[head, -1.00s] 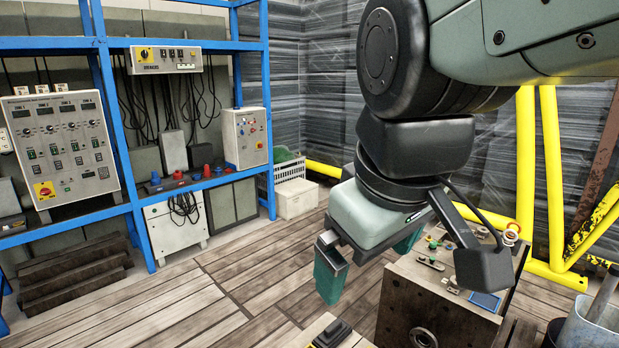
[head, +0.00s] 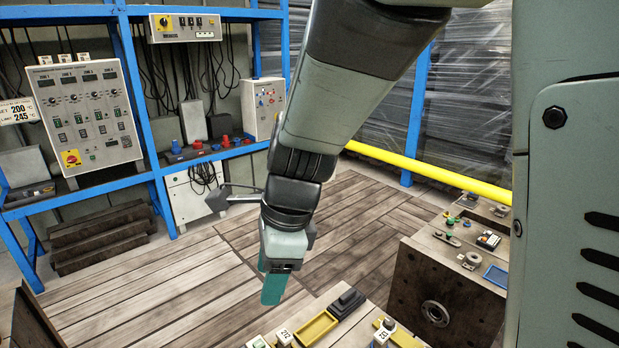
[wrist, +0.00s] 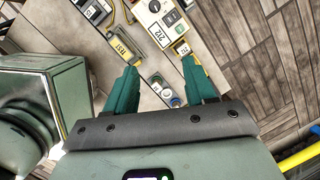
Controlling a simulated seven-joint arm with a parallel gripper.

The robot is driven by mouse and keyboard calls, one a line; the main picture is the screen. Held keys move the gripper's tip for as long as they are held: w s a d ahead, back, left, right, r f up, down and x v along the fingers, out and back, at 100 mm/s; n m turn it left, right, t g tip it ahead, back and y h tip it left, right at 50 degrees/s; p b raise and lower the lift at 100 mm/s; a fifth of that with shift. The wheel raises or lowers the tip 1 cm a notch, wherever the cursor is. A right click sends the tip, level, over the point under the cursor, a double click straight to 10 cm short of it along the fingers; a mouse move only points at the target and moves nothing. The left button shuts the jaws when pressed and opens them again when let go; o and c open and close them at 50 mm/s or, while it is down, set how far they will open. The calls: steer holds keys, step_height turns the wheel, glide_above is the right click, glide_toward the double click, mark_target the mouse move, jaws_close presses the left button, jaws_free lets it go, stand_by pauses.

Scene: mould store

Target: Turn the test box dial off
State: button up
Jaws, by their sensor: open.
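My gripper (wrist: 159,64) shows in the wrist view with its two teal fingers spread and nothing between them. In the head view my gripper (head: 272,288) points down near the front bench. A white box (wrist: 163,28) with a dark round dial (wrist: 154,6) and a black switch lies ahead of the fingertips in the wrist view. A yellow-edged plate (wrist: 123,48) that seems to read TEST is left of it. I cannot tell surely that this is the test box, nor the dial's setting. The white box's top is cut off by the frame edge.
A small round control (wrist: 166,88) lies between the fingers' lines, below them. The bench holds a yellow tray (head: 317,328), a black object (head: 347,303) and numbered tags. Blue shelving with control panels (head: 90,115) stands behind; open wooden floor lies between.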

steer(key=a+f+m+h, duration=0.1)
steer(key=a+f+m, duration=0.2)
steer(key=f, duration=0.5)
steer(key=s+a+f+m, duration=0.1)
steer(key=a+f+m, duration=0.2)
steer(key=f, duration=0.6)
steer(key=a+f+m+h, duration=0.1)
steer(key=a+f+m, duration=0.2)
steer(key=f, duration=0.5)
steer(key=shift+s+a+f+h, duration=0.1)
steer(key=shift+s+a+h, duration=0.1)
steer(key=shift+a, duration=0.25)
steer(key=shift+s+a+f+h, duration=0.1)
steer(key=shift+s+a, duration=0.05)
steer(key=shift+a, duration=0.25)
steer(key=shift+r, duration=0.1)
jaws_close()
